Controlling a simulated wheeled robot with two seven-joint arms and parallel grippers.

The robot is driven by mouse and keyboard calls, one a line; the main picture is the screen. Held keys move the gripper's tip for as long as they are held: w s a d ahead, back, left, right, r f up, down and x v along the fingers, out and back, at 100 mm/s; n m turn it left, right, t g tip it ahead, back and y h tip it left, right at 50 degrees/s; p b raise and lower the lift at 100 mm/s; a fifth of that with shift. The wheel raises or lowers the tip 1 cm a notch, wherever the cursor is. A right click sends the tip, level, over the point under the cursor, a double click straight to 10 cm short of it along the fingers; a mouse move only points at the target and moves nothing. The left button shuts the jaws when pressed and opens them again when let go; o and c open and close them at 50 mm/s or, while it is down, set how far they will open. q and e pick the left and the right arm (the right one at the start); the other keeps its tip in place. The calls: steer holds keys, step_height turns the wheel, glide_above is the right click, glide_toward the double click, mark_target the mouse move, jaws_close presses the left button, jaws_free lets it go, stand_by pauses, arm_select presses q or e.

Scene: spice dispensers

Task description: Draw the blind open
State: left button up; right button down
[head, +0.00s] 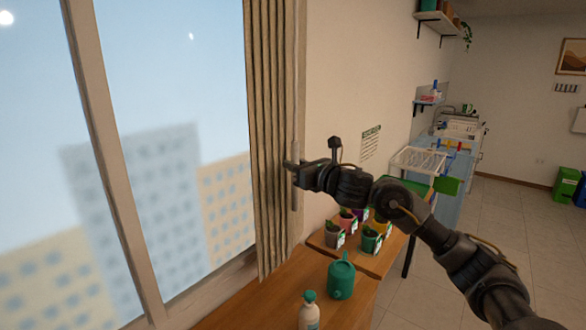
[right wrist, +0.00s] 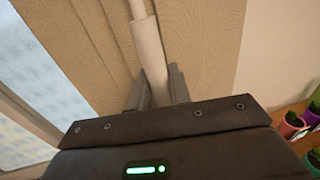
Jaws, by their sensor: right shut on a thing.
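The beige pleated blind (head: 268,130) hangs gathered in a narrow bunch at the right side of the window (head: 170,120). A pale upright wand or handle (head: 296,160) runs along the blind's right edge. My right gripper (head: 290,165) is at this wand, about halfway down the blind. In the right wrist view the blind's fabric (right wrist: 85,45) fills the back, and the white wand (right wrist: 149,45) passes down between my two dark fingers (right wrist: 157,88), which are shut on it. My left gripper is in neither view.
A wooden bench (head: 270,290) below the window holds a green watering can (head: 341,280), a white bottle (head: 309,312) and several potted plants (head: 371,238). A white rack (head: 418,160) stands farther back.

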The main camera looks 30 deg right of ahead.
steer(key=c, duration=1.4)
jaws_free()
steer(key=shift+c, duration=0.2)
steer(key=shift+o, duration=0.5)
steer(key=b+v, duration=0.3)
steer(key=v, duration=0.7)
steer(key=shift+s, duration=0.35)
